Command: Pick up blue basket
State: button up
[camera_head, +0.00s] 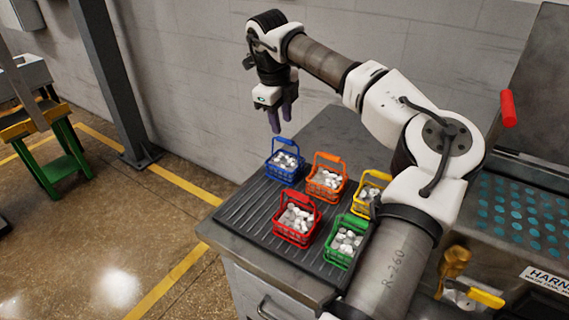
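The blue basket (271,171) stands upright at the back left corner of the ridged black mat, filled with pale round pieces. Its handle is raised. My gripper (281,122) points down above the blue basket, with its two dark fingers apart and nothing between them. The fingertips look clear of the handle, though the exact height between them is hard to judge.
An orange basket (325,193), a red basket (294,237), a green basket (337,259) and a yellow basket (361,209), partly behind my arm, share the black mat (245,217). The grey wall (195,90) is behind. A dark column (112,75) stands left.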

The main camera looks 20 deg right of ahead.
aim_at(285, 139)
jog(key=shift+w+d+f+p, duration=0.2)
jog(key=shift+f+p, duration=0.25)
jog(key=shift+f, duration=0.85)
jog(key=shift+w+d+f+p, duration=0.1)
jog(key=shift+d+f+p, duration=0.25)
jog(key=shift+f, duration=0.9)
jog(key=shift+w+d+f+p, duration=0.15)
jog(key=shift+f+p, duration=0.35)
jog(key=shift+f, duration=0.8)
grip_shut()
jog(key=shift+r, duration=0.1)
